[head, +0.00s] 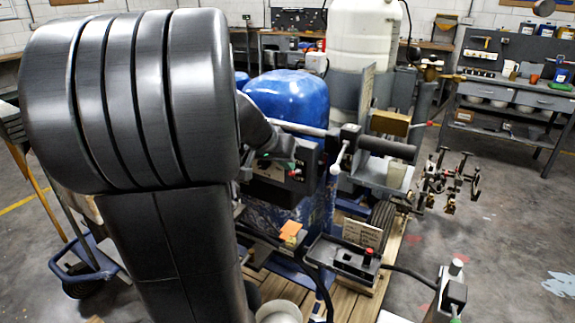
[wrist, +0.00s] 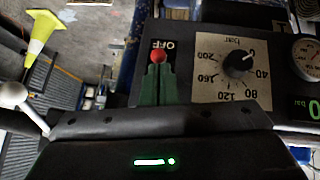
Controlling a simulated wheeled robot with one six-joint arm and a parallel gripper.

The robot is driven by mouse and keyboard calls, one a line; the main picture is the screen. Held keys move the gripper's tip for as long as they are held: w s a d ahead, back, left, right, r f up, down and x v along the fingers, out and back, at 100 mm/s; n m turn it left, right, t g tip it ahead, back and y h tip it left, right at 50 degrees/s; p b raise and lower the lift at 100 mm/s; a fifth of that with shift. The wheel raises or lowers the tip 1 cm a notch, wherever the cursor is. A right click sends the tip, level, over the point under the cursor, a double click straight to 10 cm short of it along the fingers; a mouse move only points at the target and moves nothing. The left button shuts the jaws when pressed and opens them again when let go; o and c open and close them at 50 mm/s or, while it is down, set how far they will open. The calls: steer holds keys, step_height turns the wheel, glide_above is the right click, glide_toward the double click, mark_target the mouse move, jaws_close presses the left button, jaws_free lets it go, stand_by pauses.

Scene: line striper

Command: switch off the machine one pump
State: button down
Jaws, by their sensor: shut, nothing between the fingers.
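In the wrist view a dark control panel carries a lever with a red ball knob (wrist: 158,56), just beside the white OFF label (wrist: 163,44). My gripper (wrist: 158,68) has its green fingers closed together and empty, with the tips right at the red knob. I cannot tell whether they touch it. The fingers hide the lever's shaft and whatever is marked below it. In the head view the control panel (head: 290,183) sits on the front of the blue machine (head: 290,95), partly behind my arm.
Beside the lever are a pressure dial (wrist: 237,64), a round gauge (wrist: 307,58) and a green display reading 0 bar (wrist: 318,108). A white-ended handle (wrist: 14,94) sticks out at left. A small tray (head: 343,258) stands in front.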

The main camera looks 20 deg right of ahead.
steer(key=shift+f+b, duration=0.3)
steer(key=shift+b, duration=0.2)
steer(key=f+t+h+b, duration=0.1)
steer(key=b, duration=0.7)
steer(key=s+a+t+h+b, duration=0.1)
steer(key=h+b, duration=0.1)
steer(key=b, duration=0.5)
steer(key=f+t+h+b, duration=0.1)
steer(key=h+b, duration=0.1)
steer(key=b, duration=0.6)
steer(key=shift+s+a+f+m+t+b, duration=0.15)
steer(key=shift+a+f+m+t+b, duration=0.15)
steer(key=shift+f+t+b, duration=0.1)
steer(key=shift+r, duration=0.15)
steer(key=shift+r+p, duration=0.35)
steer(key=shift+r, duration=0.25)
steer(key=shift+d+r, duration=0.1)
